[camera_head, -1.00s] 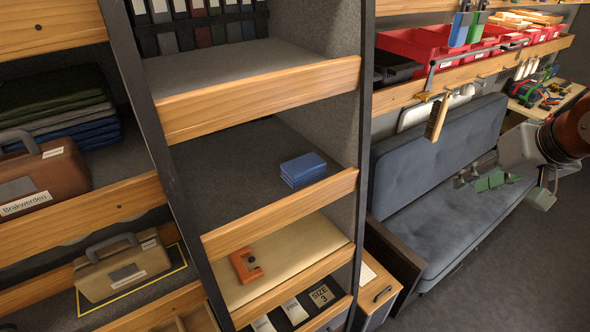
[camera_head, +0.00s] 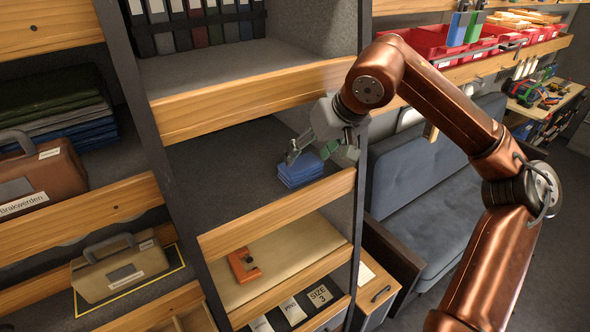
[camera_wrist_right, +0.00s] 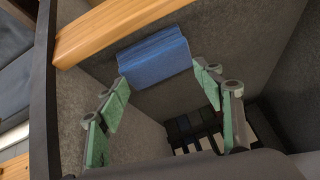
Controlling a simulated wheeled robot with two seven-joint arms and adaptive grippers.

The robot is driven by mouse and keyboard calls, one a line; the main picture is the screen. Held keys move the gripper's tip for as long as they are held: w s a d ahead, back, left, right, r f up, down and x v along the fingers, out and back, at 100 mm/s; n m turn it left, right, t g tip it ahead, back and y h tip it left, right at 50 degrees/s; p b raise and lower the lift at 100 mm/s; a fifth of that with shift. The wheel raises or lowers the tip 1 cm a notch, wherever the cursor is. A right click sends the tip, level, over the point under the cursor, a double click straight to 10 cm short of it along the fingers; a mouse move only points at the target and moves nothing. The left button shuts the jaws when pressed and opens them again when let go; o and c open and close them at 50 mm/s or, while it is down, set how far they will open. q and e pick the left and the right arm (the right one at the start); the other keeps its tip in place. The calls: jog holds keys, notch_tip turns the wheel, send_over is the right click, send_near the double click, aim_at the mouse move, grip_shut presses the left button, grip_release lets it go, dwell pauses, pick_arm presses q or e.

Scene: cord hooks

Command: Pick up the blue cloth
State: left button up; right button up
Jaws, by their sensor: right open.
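The blue cloth (camera_head: 301,170) is a small folded stack on the grey middle shelf, near the wooden front lip and the right side wall. It also shows in the right wrist view (camera_wrist_right: 154,57), ahead of the fingers. My right gripper (camera_head: 318,151) reaches into the shelf from the right, at the cloth. In the right wrist view its two green-padded fingers (camera_wrist_right: 160,98) are spread wide, with the cloth beyond their tips and nothing between the pads. Whether a finger touches the cloth I cannot tell. My left gripper is not in view.
A wooden lip (camera_head: 280,214) runs along the shelf front. The shelf's left part is bare. A grey-blue sofa (camera_head: 430,215) stands at right.

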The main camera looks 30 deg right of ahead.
aim_at(303, 165)
jog(key=o, duration=0.6)
jog(key=x, duration=0.4)
jog(key=shift+s+d+f+p, duration=0.15)
jog(key=shift+d+f+p, duration=0.05)
jog(key=shift+f+p, duration=0.15)
jog(key=o, duration=0.3)
jog(key=shift+w+f, duration=0.3)
jog(key=shift+f, duration=0.05)
jog(key=shift+s+a+r, duration=0.1)
jog(key=c, duration=0.8)
